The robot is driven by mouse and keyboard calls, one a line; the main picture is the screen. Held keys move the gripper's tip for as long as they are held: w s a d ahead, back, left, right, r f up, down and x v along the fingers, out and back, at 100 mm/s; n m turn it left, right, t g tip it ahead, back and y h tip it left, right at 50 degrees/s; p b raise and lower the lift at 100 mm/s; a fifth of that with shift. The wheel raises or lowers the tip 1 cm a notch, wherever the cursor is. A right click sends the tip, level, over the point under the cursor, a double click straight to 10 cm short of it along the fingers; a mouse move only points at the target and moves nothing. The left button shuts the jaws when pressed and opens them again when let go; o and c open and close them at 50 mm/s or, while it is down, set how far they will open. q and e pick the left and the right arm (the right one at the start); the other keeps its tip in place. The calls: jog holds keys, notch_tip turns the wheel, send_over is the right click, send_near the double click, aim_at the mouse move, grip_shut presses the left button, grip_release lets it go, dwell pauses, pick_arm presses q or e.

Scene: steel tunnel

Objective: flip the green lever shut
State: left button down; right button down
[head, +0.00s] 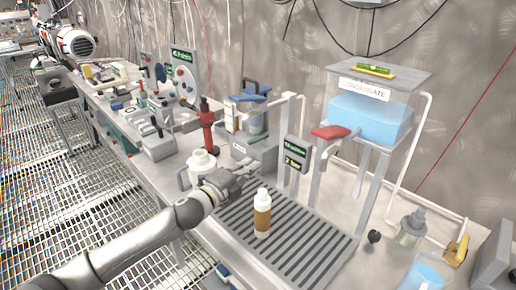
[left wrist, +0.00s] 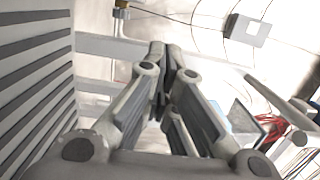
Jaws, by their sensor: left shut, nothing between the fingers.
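I cannot make out a green lever for certain in either view. A red lever-like handle (head: 335,132) sticks out at the front of the stand that holds a clear tank of blue liquid (head: 370,120). A yellow valve handle (head: 457,250) is low at the right. My left gripper (head: 250,178) is over the back left edge of the slotted grate, left of the red handle and apart from it. In the left wrist view the left gripper's fingers (left wrist: 160,55) are together with nothing between them. My right gripper is in neither view.
A white-capped brown bottle (head: 262,215) stands on the slotted grate (head: 300,245), close to my left gripper. A white jug (head: 200,165) is behind my left wrist. A blue beaker (head: 425,278) stands at front right. The grate right of the bottle is clear.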

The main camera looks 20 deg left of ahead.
pick_arm(q)
jog(key=w, duration=0.3)
jog(key=w+a+b, duration=0.1)
jog(key=w, duration=0.6)
jog(key=shift+w+a+b, duration=0.1)
jog(key=shift+a+b, duration=0.25)
jog(key=shift+a, duration=0.6)
jog(key=shift+d+p, duration=0.1)
jog(key=shift+p, duration=0.2)
